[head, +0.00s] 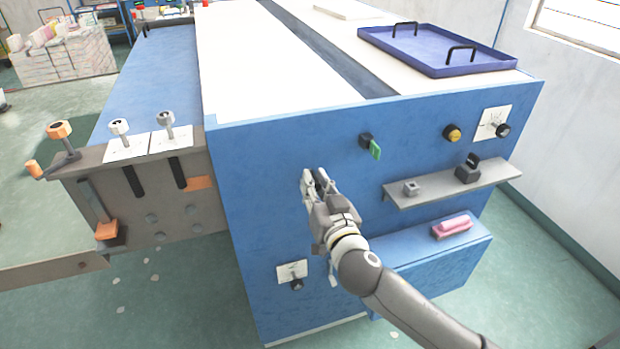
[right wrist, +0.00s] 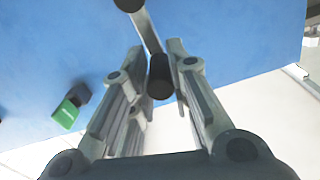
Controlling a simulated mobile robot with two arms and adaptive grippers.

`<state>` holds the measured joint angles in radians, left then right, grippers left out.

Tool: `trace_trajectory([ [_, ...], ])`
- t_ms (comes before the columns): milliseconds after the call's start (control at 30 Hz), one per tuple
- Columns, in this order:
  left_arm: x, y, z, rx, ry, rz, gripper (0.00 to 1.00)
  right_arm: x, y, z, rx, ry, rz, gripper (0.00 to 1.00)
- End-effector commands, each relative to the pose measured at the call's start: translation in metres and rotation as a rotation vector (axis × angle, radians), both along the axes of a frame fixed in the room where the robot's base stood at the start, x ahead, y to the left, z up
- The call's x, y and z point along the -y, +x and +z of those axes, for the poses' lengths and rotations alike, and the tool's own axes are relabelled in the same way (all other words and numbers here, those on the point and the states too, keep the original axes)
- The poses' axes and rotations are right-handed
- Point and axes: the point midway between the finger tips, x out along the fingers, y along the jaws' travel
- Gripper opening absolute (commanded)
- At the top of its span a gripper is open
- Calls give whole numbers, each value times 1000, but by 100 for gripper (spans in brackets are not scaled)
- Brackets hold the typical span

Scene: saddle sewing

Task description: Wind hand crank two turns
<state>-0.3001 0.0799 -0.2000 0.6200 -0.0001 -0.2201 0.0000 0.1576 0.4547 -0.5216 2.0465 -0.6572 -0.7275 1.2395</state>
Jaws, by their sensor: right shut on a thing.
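The hand crank shows in the right wrist view, with a black round hub at the top edge, a grey metal arm (right wrist: 147,28) and a black cylindrical grip (right wrist: 160,75). My right gripper (head: 318,180) is in front of the blue cabinet's front panel (head: 265,200). Its fingers are on both sides of the black grip, and it is shut on it. In the head view the crank is mostly hidden behind my right gripper and wrist. My left gripper is not in view.
A green-handled switch (head: 375,150) sits up and right of my gripper. A yellow button (head: 452,133) and a grey shelf (head: 450,184) with small blocks are farther right. A pink block (head: 452,226) lies on the lower ledge. An orange-knobbed lever (head: 60,130) stands at left.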

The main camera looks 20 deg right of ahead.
Motion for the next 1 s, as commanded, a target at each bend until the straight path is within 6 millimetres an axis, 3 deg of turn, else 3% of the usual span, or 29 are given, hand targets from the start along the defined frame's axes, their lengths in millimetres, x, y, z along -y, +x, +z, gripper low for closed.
trace_trajectory([
  [333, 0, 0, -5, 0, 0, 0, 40, -18, -1, -4, -2, 3, 4, 6],
  [667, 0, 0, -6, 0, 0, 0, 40, -19, -1, -5, -5, 3, 4, 6],
  [1000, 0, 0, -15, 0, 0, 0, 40, -34, -2, -13, -8, 5, 4, 6],
])
